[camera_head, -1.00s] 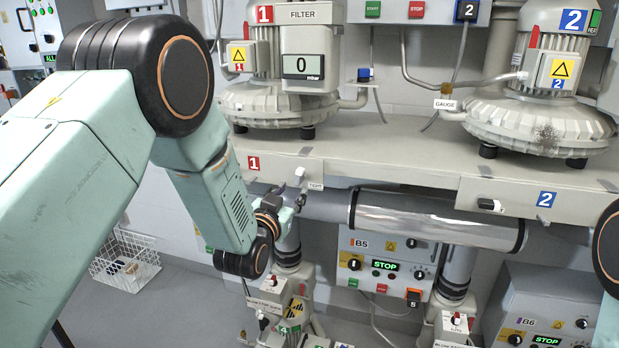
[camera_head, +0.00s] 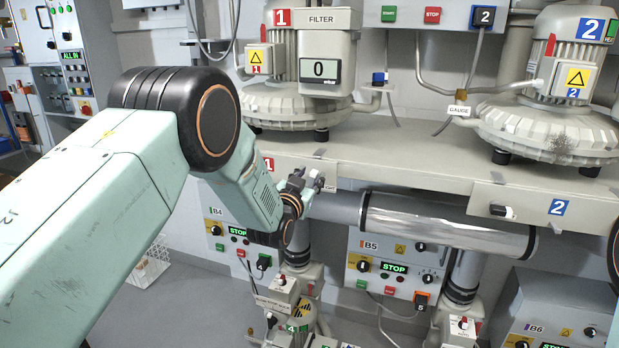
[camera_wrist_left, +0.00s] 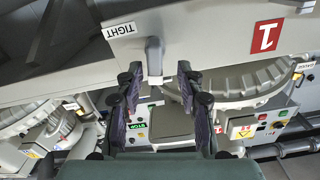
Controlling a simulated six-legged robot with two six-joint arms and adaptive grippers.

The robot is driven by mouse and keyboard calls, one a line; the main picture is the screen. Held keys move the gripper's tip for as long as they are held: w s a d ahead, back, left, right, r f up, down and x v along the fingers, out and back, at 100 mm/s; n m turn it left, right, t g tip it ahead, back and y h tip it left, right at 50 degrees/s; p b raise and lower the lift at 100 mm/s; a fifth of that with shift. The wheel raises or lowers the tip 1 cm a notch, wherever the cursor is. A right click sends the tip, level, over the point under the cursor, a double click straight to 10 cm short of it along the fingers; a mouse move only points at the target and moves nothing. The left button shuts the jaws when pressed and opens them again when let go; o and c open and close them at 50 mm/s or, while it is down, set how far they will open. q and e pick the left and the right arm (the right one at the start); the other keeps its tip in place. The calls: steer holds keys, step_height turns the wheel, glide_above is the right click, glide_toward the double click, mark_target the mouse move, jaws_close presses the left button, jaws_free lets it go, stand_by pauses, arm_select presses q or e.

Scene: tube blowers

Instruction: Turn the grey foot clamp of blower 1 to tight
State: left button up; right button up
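The grey foot clamp (camera_head: 318,175) of blower 1 is a small lever on the shelf's front edge, right of the red 1 plate. In the left wrist view the clamp (camera_wrist_left: 154,57) hangs into the picture upside down, beside a TIGHT label (camera_wrist_left: 119,30). My left gripper (camera_head: 303,181) is right at the clamp in the head view and partly covers it. In the wrist view its two fingers (camera_wrist_left: 159,85) are apart, with the clamp's end between or just beyond their tips; contact cannot be told. My right gripper is not in view.
Blower 1 (camera_head: 283,104) stands on the shelf (camera_head: 400,150) above the clamp. A silver-wrapped pipe (camera_head: 440,223) runs below, right of my gripper. Blower 2 (camera_head: 548,130) and its dark-tipped clamp (camera_head: 500,210) are farther right. Control boxes hang underneath.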

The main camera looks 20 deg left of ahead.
arm_select(q)
steer(key=shift+w+d+f, duration=0.2)
steer(key=shift+w+d, duration=0.15)
steer(key=shift+c, duration=1)
steer(key=shift+s+a+r, duration=0.15)
steer(key=shift+s+a, duration=0.05)
steer(key=c, duration=0.5)
jaws_close()
steer(key=shift+d, duration=0.15)
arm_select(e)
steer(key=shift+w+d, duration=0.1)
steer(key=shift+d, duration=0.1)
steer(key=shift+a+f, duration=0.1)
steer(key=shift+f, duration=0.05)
